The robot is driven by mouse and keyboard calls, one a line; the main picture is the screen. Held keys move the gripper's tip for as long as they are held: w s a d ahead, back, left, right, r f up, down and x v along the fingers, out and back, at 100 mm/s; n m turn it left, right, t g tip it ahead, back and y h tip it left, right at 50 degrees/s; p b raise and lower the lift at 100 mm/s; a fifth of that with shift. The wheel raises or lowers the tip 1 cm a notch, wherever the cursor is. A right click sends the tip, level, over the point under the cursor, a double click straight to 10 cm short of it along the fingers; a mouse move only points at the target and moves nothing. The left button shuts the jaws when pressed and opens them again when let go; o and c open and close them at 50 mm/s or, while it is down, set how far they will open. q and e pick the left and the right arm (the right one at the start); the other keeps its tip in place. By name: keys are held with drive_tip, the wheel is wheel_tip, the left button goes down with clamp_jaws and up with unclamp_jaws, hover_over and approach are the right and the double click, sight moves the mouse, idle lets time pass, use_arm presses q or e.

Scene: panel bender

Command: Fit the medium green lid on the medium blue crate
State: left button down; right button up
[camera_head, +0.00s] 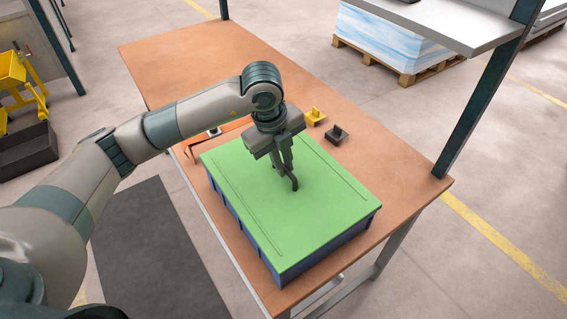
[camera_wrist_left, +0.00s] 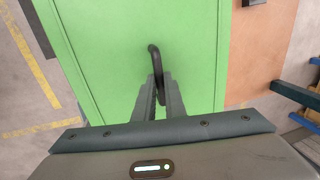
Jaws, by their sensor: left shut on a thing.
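The medium green lid (camera_head: 250,196) lies over the top of the medium blue crate (camera_head: 302,262) on the brown table. In the head view the lid's edges look roughly lined up with the crate's walls; I cannot tell whether it is fully seated. The lid fills much of the left wrist view (camera_wrist_left: 105,50). My left gripper (camera_head: 288,172) reaches down to the middle of the lid and is shut on its dark handle (camera_head: 294,184). The handle also shows between the fingers in the left wrist view (camera_wrist_left: 155,62). My right gripper is not in view.
The wooden table (camera_head: 165,58) has free room at its far left end. A yellow piece (camera_head: 315,117) and a dark piece (camera_head: 336,135) stand behind the crate. An orange item (camera_head: 205,137) lies behind my left arm. A dark post (camera_head: 480,100) rises at the table's right edge.

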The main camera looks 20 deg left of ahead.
sight(274, 184)
use_arm(q)
drive_tip(key=c, duration=1.7)
unclamp_jaws()
drive_tip(key=shift+c, duration=0.2)
wheel_tip(274, 184, up, 17)
drive_tip(key=s+a+b, duration=0.2)
drive_tip(key=b, duration=0.2)
drive_tip(key=shift+s, duration=0.35)
drive_tip(key=shift+s, duration=0.1)
